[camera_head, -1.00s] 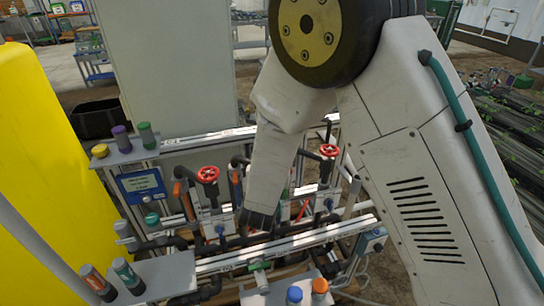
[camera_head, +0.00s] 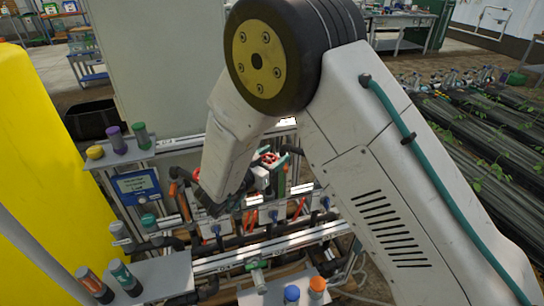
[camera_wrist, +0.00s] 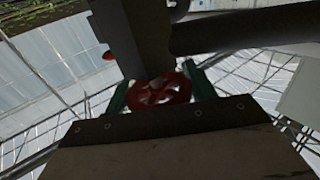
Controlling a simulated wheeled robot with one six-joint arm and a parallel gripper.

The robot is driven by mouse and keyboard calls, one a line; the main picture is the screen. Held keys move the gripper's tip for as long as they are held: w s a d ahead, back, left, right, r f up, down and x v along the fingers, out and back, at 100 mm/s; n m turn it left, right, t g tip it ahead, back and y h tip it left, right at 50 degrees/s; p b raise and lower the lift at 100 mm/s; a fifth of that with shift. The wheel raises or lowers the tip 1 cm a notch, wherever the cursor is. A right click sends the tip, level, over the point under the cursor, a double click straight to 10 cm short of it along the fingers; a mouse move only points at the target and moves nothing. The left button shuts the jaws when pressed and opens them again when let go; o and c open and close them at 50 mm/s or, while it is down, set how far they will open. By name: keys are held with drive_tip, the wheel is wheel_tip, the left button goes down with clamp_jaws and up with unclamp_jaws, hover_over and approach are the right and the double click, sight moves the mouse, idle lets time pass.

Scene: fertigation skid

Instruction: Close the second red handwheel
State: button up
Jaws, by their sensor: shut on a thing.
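A red handwheel (camera_head: 269,157) shows beside my forearm in the head view, at the middle of the pipe skid. My gripper (camera_head: 268,166) is at this wheel, with its teal fingers partly visible. In the wrist view, the red handwheel (camera_wrist: 160,91) sits between the two teal fingers of my gripper (camera_wrist: 159,92), which is shut on it. My arm hides the places in the head view where the other two red handwheels showed earlier. A small red spot (camera_wrist: 108,55) also shows in the wrist view; I cannot tell what it is.
A blue display box (camera_head: 137,187) stands at the skid's left, near a yellow tank (camera_head: 45,150). Capped bottles stand on a front shelf (camera_head: 160,278). Pipes and metal rails (camera_head: 265,250) run below the gripper. Plant rows (camera_head: 470,140) lie at right.

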idle(0.3)
drive_tip(key=o, duration=1)
drive_tip(key=shift+a, duration=0.1)
drive_tip(key=v, duration=0.8)
drive_tip(key=shift+w, duration=0.15)
